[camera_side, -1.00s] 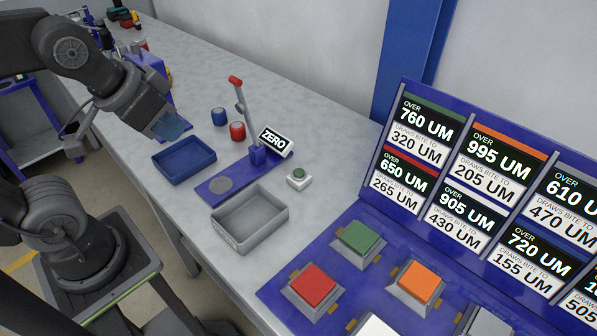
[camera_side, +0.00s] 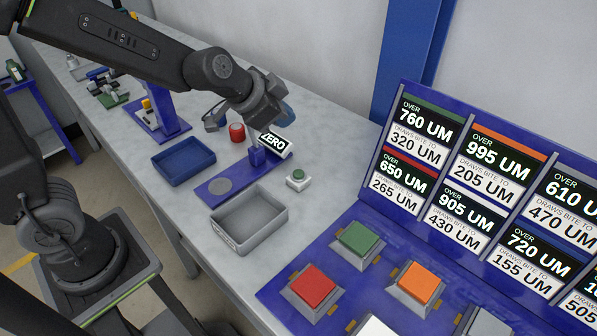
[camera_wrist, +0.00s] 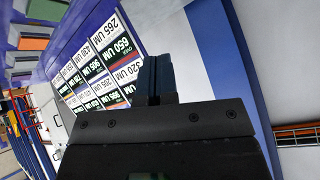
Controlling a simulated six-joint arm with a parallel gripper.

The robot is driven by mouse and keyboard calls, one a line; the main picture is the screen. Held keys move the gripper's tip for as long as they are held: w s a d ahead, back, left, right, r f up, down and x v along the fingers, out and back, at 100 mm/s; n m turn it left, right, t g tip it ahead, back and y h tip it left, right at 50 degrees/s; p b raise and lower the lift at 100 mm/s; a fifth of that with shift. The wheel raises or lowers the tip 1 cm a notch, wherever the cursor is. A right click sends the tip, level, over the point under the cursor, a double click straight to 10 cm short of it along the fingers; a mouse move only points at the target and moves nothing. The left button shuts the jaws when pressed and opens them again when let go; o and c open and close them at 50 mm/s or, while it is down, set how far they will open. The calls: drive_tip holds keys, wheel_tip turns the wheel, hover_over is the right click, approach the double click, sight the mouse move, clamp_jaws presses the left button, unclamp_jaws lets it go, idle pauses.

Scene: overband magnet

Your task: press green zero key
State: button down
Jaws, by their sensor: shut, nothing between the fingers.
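The green zero key (camera_side: 298,175) is a small round green button on a white base, on the grey bench just right of the ZERO sign (camera_side: 274,143). My gripper (camera_side: 287,115) is shut and empty, its blue fingertips raised near the wall side of the ZERO sign. It is apart from the key, above and beyond it in the side view. In the wrist view my shut fingers (camera_wrist: 157,78) point toward the sign board and blue post; the key is not visible there. My arm hides the upright lever beside the sign.
A blue tray (camera_side: 184,177), a grey bin (camera_side: 214,230) and a red cup (camera_side: 237,132) stand nearby. A blue panel carries large keys, including a bigger green one (camera_side: 358,237) and a red one (camera_side: 313,284). The sign board (camera_side: 367,180) rises behind them.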

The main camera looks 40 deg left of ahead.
sight(299, 174)
drive_tip(key=w+a+f+m+y, duration=0.1)
drive_tip(key=w+f+y, duration=0.1)
drive_tip(key=w+f, duration=0.4)
drive_tip(key=shift+w+a+f+m+t+y, duration=0.2)
drive_tip(key=shift+a+f+m+t+y, duration=0.15)
drive_tip(key=shift+f, duration=0.6)
drive_tip(key=shift+f, duration=4.4)
drive_tip(key=shift+f, duration=0.15)
drive_tip(key=shift+d+f, duration=0.1)
drive_tip(key=shift+f, duration=0.15)
drive_tip(key=shift+f, duration=0.55)
drive_tip(key=shift+r, duration=0.2)
drive_tip(key=shift+s+r, duration=0.1)
drive_tip(key=shift+r, duration=0.65)
